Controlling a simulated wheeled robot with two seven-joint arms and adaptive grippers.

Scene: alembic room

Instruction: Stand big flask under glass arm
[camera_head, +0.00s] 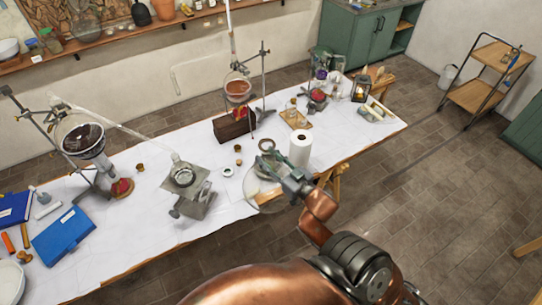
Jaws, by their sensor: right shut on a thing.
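The big flask (258,196) is clear, round glass at the table's front edge, right of centre. My right gripper (281,174) is shut on it, its grey fingers at the flask's upper side. The glass is see-through, so I cannot tell whether its bottom touches the table. The glass arm (120,127) is a long thin tube sloping down to the right from the dark-filled alembic (84,140). Its lower end is above a round ring (183,176) on a grey lab jack (196,201), left of the flask. My left gripper is out of view.
A white paper roll (300,148) stands just behind my right gripper. Small corks and a white ring (227,171) lie between jack and flask. A wooden block (234,125) and a second flask on a stand (238,88) are behind. Blue books (62,236) lie at left.

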